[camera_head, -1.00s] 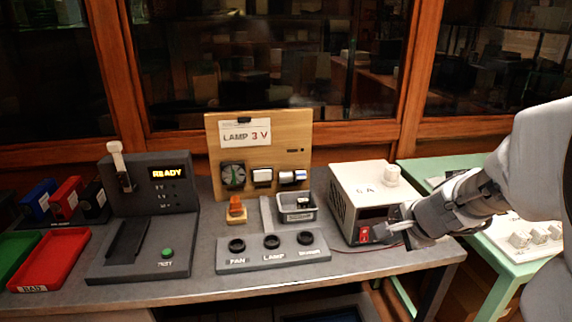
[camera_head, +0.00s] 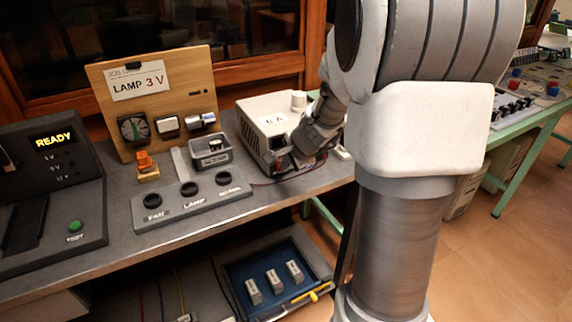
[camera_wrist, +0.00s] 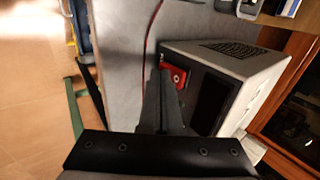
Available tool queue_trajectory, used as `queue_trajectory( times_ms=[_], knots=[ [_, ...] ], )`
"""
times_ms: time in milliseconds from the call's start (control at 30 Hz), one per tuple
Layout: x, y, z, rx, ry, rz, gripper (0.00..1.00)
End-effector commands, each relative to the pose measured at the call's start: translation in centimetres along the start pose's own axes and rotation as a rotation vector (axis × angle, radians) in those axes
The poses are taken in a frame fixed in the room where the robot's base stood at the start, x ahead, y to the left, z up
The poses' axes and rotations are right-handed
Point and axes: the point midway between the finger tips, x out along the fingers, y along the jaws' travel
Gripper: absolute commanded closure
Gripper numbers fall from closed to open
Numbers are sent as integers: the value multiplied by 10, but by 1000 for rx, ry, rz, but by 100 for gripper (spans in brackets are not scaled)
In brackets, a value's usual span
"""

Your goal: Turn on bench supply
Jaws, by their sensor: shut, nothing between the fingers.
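A wooden board (camera_head: 155,90) reading LAMP 3 V and a socket strip (camera_head: 195,200) stand left of the supply. A tester (camera_head: 50,180) showing READY is at far left. A red lead (camera_wrist: 150,35) runs near the switch. An open blue-lined drawer (camera_head: 270,275) is below.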

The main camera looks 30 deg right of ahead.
Motion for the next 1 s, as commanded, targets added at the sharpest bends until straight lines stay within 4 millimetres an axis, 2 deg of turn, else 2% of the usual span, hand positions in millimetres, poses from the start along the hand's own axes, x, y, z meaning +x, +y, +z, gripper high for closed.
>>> queue_trajectory(
  times_ms=[233,1000],
  knots=[
    [7,1,0,-1,-1,0,100],
    [-9,-11,0,0,0,-1,100]
  ],
)
